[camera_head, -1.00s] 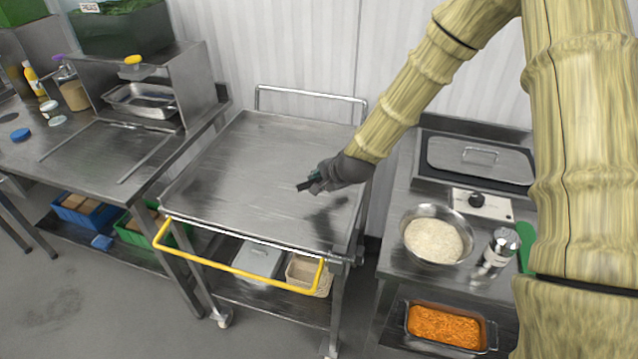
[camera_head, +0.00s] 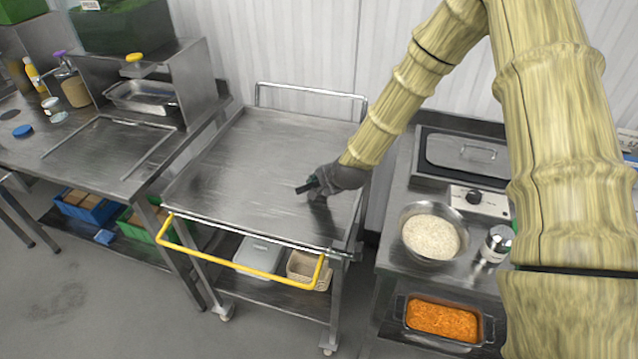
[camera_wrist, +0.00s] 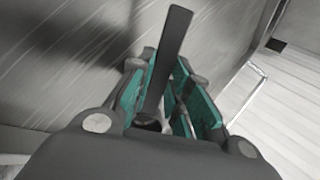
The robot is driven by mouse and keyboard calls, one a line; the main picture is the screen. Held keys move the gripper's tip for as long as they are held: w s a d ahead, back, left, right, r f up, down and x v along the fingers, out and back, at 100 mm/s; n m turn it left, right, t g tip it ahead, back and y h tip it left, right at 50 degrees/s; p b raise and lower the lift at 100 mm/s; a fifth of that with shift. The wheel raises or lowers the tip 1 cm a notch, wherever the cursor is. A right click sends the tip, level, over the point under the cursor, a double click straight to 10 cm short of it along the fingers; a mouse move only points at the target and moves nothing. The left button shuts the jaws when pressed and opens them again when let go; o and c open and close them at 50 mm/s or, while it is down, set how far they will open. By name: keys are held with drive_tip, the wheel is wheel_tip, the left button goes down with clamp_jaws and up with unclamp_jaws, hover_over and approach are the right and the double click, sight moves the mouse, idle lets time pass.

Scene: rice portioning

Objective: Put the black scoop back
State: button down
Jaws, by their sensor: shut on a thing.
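My gripper (camera_head: 318,182) is over the right part of the steel cart's top. It is shut on the black scoop. In the wrist view the scoop (camera_wrist: 172,58) shows as a dark, flat, straight bar standing up between the teal finger pads of my gripper (camera_wrist: 170,100). Only part of the scoop shows; its other end is hidden by the fingers and palm. In the head view the scoop is a small dark shape at the fingertips. A shadow lies on the cart top close by, so I cannot tell whether the scoop touches it.
The steel cart top (camera_head: 240,165) is otherwise bare, with a yellow handle (camera_head: 240,272) in front. To the right stand a bowl of rice (camera_head: 432,238), a metal shaker (camera_head: 495,244) and a lidded unit (camera_head: 468,158). A pan of orange food (camera_head: 442,320) is below. A steel bench (camera_head: 90,165) stands left.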

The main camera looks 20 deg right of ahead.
drive_tip(key=c, duration=1.3)
unclamp_jaws()
drive_tip(key=shift+f, duration=0.1)
drive_tip(key=shift+c, duration=0.2)
drive_tip(key=shift+r, duration=0.2)
drive_tip(key=b+v, duration=0.2)
drive_tip(key=v, duration=1)
drive_tip(key=shift+a, duration=0.1)
